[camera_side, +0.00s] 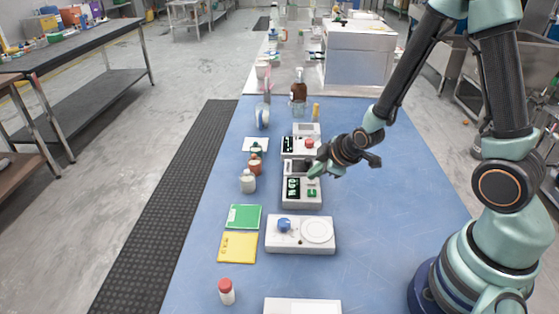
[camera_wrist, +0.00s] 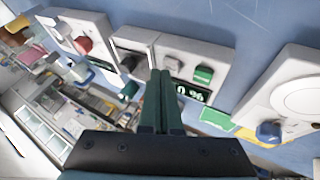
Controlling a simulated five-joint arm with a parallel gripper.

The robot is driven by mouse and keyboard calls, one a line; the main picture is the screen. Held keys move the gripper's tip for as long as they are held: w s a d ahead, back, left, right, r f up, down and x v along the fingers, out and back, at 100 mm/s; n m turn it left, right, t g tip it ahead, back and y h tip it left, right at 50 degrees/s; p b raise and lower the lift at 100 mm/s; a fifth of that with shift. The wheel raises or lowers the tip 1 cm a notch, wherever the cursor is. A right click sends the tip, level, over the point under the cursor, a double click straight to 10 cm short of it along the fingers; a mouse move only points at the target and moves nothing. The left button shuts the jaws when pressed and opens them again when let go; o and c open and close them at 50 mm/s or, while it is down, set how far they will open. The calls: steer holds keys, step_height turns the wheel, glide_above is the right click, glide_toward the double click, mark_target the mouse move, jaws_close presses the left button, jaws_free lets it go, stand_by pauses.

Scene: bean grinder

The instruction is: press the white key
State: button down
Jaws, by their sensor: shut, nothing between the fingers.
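The white key (camera_wrist: 174,69) shows as a pale raised button on a light grey device (camera_wrist: 222,50). A green key (camera_wrist: 204,74) and a lit display (camera_wrist: 190,92) are beside it. The device also shows in the side view (camera_side: 301,202), where I cannot clearly make out the white key. My gripper (camera_wrist: 161,73) is shut and empty, its fingertips just left of the white key in the wrist view. In the side view my gripper (camera_side: 313,173) is over the device's far part. I cannot tell whether it touches anything.
A device with a red button (camera_side: 309,143) stands behind. A white unit with a blue knob (camera_side: 284,225) and round plate stands in front. The blue table is clear on the right.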

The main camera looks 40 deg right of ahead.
steer(key=shift+r, duration=0.55)
steer(key=shift+r, duration=2.5)
step_height(320, 180, up, 8)
steer(key=m, duration=0.4)
glide_above(314, 182)
steer(key=s+a, duration=0.2)
steer(key=s, duration=0.1)
steer(key=s+a+r+m+g, duration=0.1)
steer(key=s+r+m, duration=0.3)
steer(key=s+r, duration=0.2)
steer(key=shift+s+a+r+g+y, duration=0.3)
steer(key=shift+s+r+g, duration=0.1)
steer(key=shift+s, duration=0.8)
